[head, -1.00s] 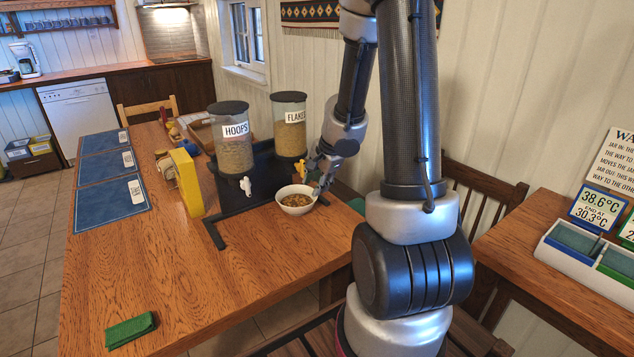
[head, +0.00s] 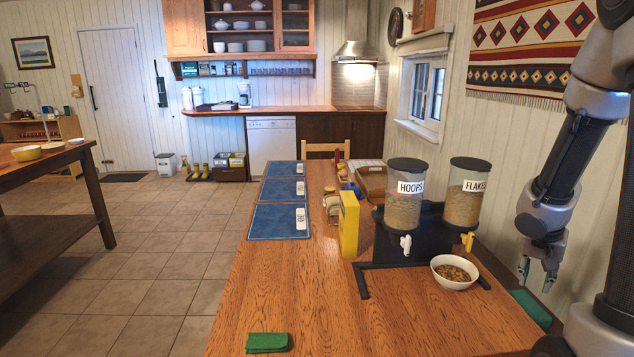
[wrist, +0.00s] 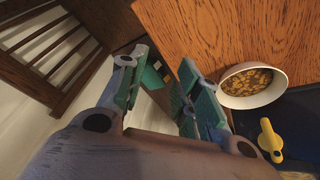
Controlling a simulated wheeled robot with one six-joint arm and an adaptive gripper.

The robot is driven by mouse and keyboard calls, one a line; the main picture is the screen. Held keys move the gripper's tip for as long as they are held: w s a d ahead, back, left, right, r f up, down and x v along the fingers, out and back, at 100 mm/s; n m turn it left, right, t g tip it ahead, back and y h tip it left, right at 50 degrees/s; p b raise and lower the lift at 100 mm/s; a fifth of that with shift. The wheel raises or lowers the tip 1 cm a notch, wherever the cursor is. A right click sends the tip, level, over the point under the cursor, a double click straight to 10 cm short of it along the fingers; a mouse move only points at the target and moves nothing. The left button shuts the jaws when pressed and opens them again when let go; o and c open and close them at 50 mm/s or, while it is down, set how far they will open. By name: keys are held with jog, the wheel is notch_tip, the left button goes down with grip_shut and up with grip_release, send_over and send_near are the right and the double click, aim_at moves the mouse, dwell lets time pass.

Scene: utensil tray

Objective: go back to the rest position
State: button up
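My gripper (head: 538,274) hangs off the right side of the wooden table, fingers pointing down. In the wrist view my gripper (wrist: 158,92) has its two fingers apart with nothing held between them. The white bowl (head: 454,272) with brown cereal in it stands on the table below the dispenser, to the left of my gripper and apart from it. The bowl also shows in the wrist view (wrist: 226,86), beside the right finger.
The cereal dispenser has a HOOPS jar (head: 404,208) and a FLAKES jar (head: 464,207) with a yellow spout (head: 468,240). A yellow box (head: 349,224), blue mats (head: 278,221) and a folded green cloth (head: 267,343) lie around the wooden table (head: 290,285). A chair (wrist: 45,60) is near my gripper.

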jog(key=s+a+r+n+g, duration=0.2)
jog(key=s+r+n, duration=0.3)
jog(key=s+r, duration=0.45)
jog(key=s+a+r+n+t+y, duration=0.1)
jog(key=s+a+r+t, duration=0.1)
jog(key=a+r, duration=0.3)
jog(key=s+a+r+n+t+y, duration=0.2)
jog(key=s+a+r, duration=0.2)
jog(key=a, duration=0.5)
jog(key=shift+s+r+n, duration=0.3)
jog(key=shift+s+r, duration=0.05)
jog(key=shift+r, duration=0.3)
